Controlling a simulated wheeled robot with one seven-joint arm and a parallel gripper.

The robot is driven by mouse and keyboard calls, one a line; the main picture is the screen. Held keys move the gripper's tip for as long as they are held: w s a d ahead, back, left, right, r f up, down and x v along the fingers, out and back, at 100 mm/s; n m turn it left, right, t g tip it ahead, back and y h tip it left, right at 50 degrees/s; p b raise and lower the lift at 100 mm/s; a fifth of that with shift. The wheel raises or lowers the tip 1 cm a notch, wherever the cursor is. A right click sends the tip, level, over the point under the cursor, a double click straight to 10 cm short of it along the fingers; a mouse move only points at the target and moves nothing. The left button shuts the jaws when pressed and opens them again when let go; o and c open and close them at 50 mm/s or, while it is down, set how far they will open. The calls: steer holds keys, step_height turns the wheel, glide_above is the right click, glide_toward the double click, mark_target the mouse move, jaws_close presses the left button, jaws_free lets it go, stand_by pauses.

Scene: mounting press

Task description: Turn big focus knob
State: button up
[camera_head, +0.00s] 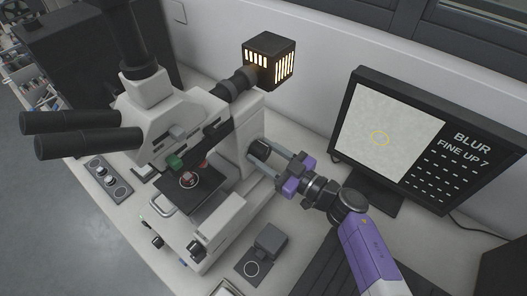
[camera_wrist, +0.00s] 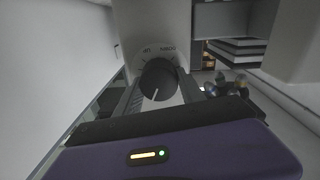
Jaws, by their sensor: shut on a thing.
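The big focus knob (camera_wrist: 157,78) is a round dark knob with a white pointer line, on the pale side of the microscope. A printed dial with small lettering surrounds it, and the pointer aims down and slightly left. In the head view the knob (camera_head: 260,149) sits on the right side of the white microscope (camera_head: 228,208). My gripper (camera_head: 266,159) reaches it from the right, with grey fingers and a purple body. In the wrist view my gripper (camera_wrist: 159,88) has one finger on each side of the knob and is shut on it.
A monitor (camera_head: 395,135) at the right reads "BLUR" and "FINE UP 7". A small dark box with a round top mark (camera_head: 265,244) stands on the bench below my arm. A glowing lamp housing (camera_head: 270,60) is above, near the wall. A keypad (camera_head: 108,178) lies left of the microscope.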

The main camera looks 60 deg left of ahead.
mark_target(264, 148)
steer(key=shift+w+f+m, duration=0.1)
steer(key=shift+m, duration=1.6)
steer(key=o, duration=1.4)
steer(key=shift+c, duration=0.2)
steer(key=shift+r, duration=0.2)
step_height(264, 148, up, 20)
steer(key=b, duration=0.1)
steer(key=shift+f+b, duration=0.15)
steer(key=shift+b, duration=0.15)
